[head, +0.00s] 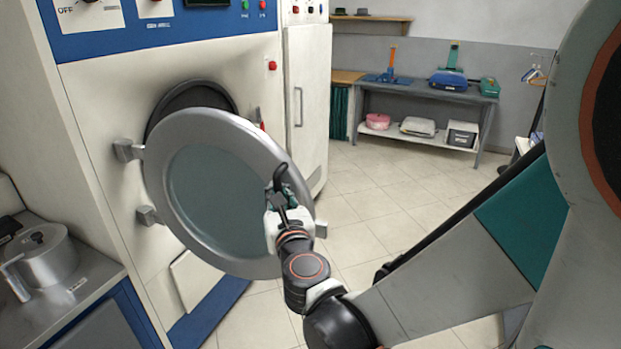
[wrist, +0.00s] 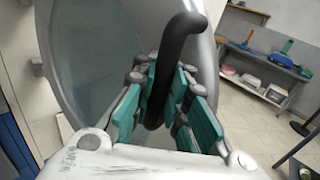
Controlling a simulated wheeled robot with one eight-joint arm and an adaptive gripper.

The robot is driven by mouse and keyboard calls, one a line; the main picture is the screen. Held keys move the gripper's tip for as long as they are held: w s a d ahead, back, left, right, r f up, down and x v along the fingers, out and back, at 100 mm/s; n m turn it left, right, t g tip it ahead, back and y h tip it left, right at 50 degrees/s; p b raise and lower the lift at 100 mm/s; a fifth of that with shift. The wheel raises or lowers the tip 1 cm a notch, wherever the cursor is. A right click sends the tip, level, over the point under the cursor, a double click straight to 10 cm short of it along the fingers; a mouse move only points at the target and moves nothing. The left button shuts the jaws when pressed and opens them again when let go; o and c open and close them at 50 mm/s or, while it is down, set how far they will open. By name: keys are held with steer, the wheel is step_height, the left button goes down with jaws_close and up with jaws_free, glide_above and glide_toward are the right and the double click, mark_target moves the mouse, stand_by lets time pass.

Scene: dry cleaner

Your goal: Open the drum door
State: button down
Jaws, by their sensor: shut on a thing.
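The drum door (head: 205,250) is a round grey metal ring with a glass pane (head: 222,195). It stands partly open, swung out from the machine on two hinges (head: 128,150) at its left. Behind it, part of the dark drum opening (head: 190,97) shows. A black curved handle (wrist: 178,50) sits at the door's right rim. My gripper (head: 282,190) is at that rim, and in the wrist view its teal-padded fingers (wrist: 160,105) are closed around the handle.
A tall white cabinet (head: 308,100) stands right of the machine. A grey shelf table (head: 425,92) stands at the back wall. The tiled floor (head: 375,190) between is clear.

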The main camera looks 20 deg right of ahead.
steer(key=shift+s+d, duration=0.2)
steer(key=shift+s, duration=0.05)
steer(key=c, duration=1.8)
jaws_free()
steer(key=shift+o, duration=1.1)
steer(key=shift+s+d, duration=0.15)
steer(key=shift+d, duration=0.05)
steer(key=shift+a, duration=0.15)
steer(key=shift+s+a, duration=0.1)
steer(key=shift+s, duration=0.1)
steer(key=s+a, duration=0.1)
steer(key=s, duration=1)
steer(key=shift+a, duration=0.4)
